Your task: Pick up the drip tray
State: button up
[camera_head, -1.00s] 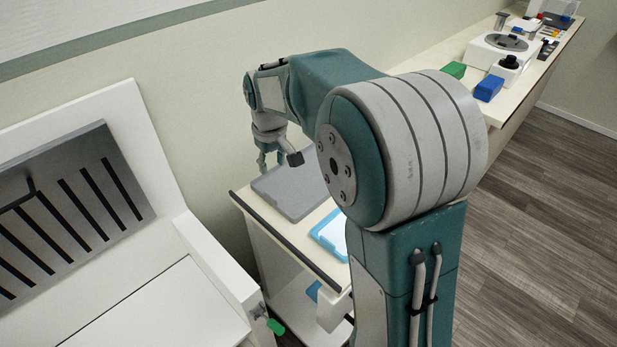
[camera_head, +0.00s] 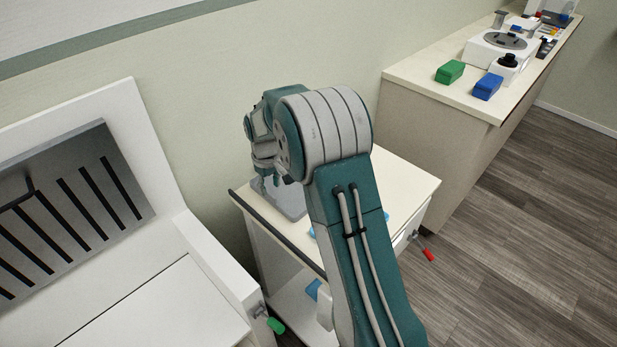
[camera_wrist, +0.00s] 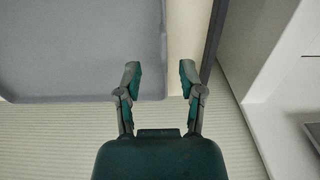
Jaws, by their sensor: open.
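The drip tray appears to be the flat grey tray (camera_head: 292,205) on the small white cabinet top; my arm covers much of it in the head view. In the wrist view the grey tray (camera_wrist: 75,50) fills the upper left, its near right rounded corner close to my fingers. My gripper (camera_wrist: 160,72) is open and empty. Its left finger overlaps the tray near its right edge in the picture, and its right finger is beyond that edge. In the head view my gripper (camera_head: 268,182) is over the tray's back left part; whether it touches is unclear.
A dark strip (camera_wrist: 214,42) edges the cabinet top (camera_head: 405,185). The wall stands close behind. A white unit with a slotted metal panel (camera_head: 75,215) is at left. A blue-edged item is mostly hidden behind my arm. Green (camera_head: 450,72) and blue (camera_head: 487,87) blocks sit on the far counter.

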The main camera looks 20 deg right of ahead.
aim_at(270, 194)
notch_tip(270, 194, down, 5)
jog(key=shift+s+a+f, duration=0.15)
jog(key=shift+c, duration=0.3)
grip_shut()
